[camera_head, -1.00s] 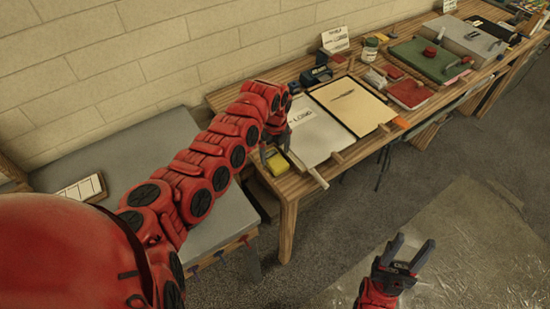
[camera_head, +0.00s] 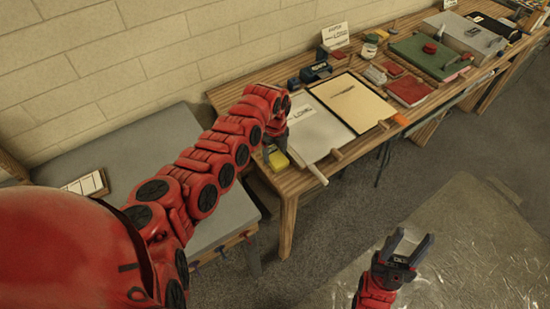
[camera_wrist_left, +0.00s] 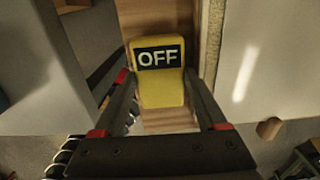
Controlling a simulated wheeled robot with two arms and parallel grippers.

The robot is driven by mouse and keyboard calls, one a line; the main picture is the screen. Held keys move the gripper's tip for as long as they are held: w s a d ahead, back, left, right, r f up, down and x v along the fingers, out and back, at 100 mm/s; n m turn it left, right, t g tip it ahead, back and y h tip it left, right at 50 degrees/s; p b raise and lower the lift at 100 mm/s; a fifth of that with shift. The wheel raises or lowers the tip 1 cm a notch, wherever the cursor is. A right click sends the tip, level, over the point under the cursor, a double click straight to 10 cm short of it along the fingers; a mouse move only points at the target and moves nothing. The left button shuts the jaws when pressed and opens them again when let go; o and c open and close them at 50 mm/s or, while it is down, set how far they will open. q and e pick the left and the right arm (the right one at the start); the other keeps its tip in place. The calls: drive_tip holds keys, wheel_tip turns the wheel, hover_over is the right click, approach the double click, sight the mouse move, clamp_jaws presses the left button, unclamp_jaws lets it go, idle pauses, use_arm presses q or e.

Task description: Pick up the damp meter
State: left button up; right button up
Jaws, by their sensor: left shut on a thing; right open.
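The damp meter is a yellow block with a dark panel reading OFF. In the left wrist view the damp meter (camera_wrist_left: 163,88) sits between the two fingers of my left gripper (camera_wrist_left: 160,105), which is shut on it. In the head view the damp meter (camera_head: 278,161) is at the near left end of the wooden table (camera_head: 286,184), and my left gripper (camera_head: 275,150) is at it, partly hidden by my arm. I cannot tell whether it touches the tabletop. My right gripper (camera_head: 405,249) is open and empty, well apart from the table.
A white tray (camera_head: 319,136) and a cream tray (camera_head: 356,101) lie right of the meter. A wooden bar (camera_head: 308,168) sticks out over the front edge. A blue-black object (camera_head: 316,72), a jar (camera_head: 369,46) and a green board (camera_head: 430,55) stand farther along. A grey bench (camera_head: 140,155) is at left.

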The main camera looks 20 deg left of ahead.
use_arm(q)
drive_tip(key=shift+r, duration=0.1)
drive_tip(key=shift+a+r+b, duration=0.1)
drive_tip(key=shift+r+b, duration=0.95)
drive_tip(key=shift+r, duration=0.05)
drive_tip(key=s+d, duration=0.1)
drive_tip(key=s+d+r, duration=0.1)
drive_tip(key=s, duration=0.1)
drive_tip(key=shift+d+r+p, duration=0.3)
drive_tip(key=shift+p, duration=0.1)
drive_tip(key=s+d+r+p, duration=0.1)
drive_tip(key=s+d+p, duration=0.5)
drive_tip(key=s+d, duration=0.2)
drive_tip(key=shift+s+p, duration=0.35)
drive_tip(key=shift+s, duration=0.25)
